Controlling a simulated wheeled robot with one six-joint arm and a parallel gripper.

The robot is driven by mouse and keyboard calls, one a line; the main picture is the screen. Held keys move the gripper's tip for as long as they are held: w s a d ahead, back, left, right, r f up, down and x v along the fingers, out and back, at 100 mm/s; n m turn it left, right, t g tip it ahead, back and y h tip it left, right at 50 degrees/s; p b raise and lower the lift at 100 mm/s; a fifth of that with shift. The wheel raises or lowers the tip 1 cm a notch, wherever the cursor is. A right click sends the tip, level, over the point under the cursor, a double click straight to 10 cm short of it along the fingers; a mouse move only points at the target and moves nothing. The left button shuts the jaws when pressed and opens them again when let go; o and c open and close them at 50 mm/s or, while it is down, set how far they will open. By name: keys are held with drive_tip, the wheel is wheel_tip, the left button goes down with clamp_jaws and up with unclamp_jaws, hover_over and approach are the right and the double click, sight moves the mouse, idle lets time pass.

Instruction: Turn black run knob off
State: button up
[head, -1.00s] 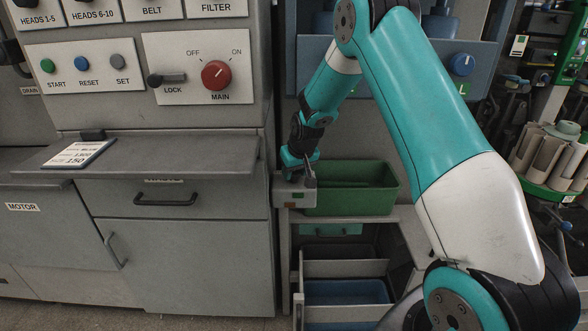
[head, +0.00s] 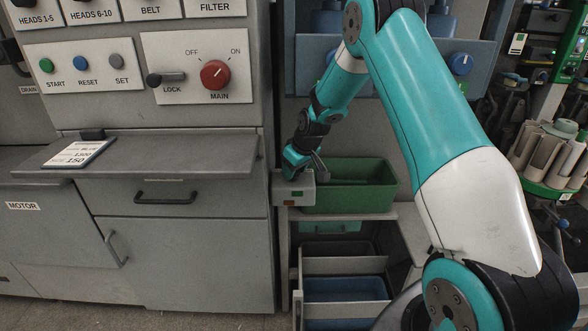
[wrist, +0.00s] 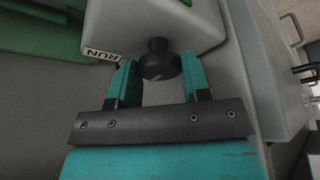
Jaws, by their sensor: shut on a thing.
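The black run knob (wrist: 159,60) sticks out of a light grey box (wrist: 190,22) with a RUN label (wrist: 102,53) beside it in the wrist view. My gripper (wrist: 160,73) has one teal finger on each side of the knob and is shut on it. The head view shows the same grey box (head: 293,192) at the right of the cabinet, with my gripper (head: 297,172) at its top. The knob is hidden in the head view, and its pointer direction cannot be told.
A green bin (head: 349,198) stands right beside the box. Blue bins (head: 345,290) sit on the rack below. The cabinet (head: 190,265) with its red MAIN knob (head: 215,74) is to the left. A grey ledge (head: 180,157) juts out near the box.

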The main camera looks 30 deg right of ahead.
sight(298, 172)
drive_tip(key=shift+w, duration=0.1)
drive_tip(key=o, duration=0.9)
drive_tip(key=shift+r, duration=0.1)
drive_tip(key=v, duration=0.3)
drive_tip(key=shift+d, duration=0.1)
drive_tip(key=s, duration=0.4)
drive_tip(key=s+d, duration=0.1)
drive_tip(key=s, duration=0.3)
drive_tip(key=s+d+b, duration=0.1)
drive_tip(key=s, duration=0.3)
drive_tip(key=shift+w, duration=0.1)
